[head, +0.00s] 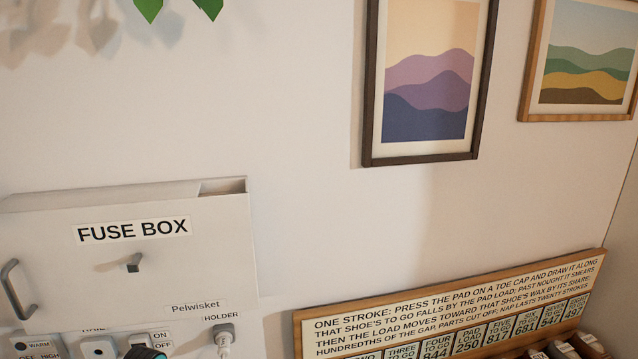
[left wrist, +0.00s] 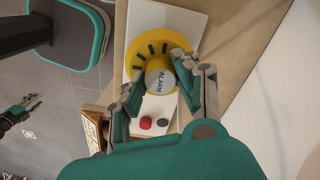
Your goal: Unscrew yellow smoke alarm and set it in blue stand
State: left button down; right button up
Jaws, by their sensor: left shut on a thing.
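The yellow smoke alarm (left wrist: 147,50) shows in the left wrist view, a round yellow body with dark slots and a paler centre marked ALARM. It sits in front of a white panel; whether it is still seated on it I cannot tell. My left gripper (left wrist: 156,80) is shut on the alarm, one finger on each side. What looks like my right gripper (left wrist: 17,114) shows small at the left edge of that view, away from the alarm; its opening is unclear. I see no blue stand in either view.
The white panel (left wrist: 188,22) has a red button (left wrist: 146,123) and a dark button (left wrist: 163,122) below the alarm. The head view shows a fuse box (head: 130,270), a holder with a plug (head: 224,335), framed pictures (head: 430,75) and a lettered board (head: 450,310).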

pick_arm(q)
jog(key=shift+s+f+b, duration=0.1)
jog(key=shift+f+b, duration=0.45)
jog(key=shift+f, duration=0.3)
jog(key=c, duration=0.9)
grip_release()
jog(key=shift+r+p, duration=1.6)
jog(key=shift+r, duration=0.2)
jog(key=shift+r+p, duration=0.4)
jog(key=shift+r, duration=2.35)
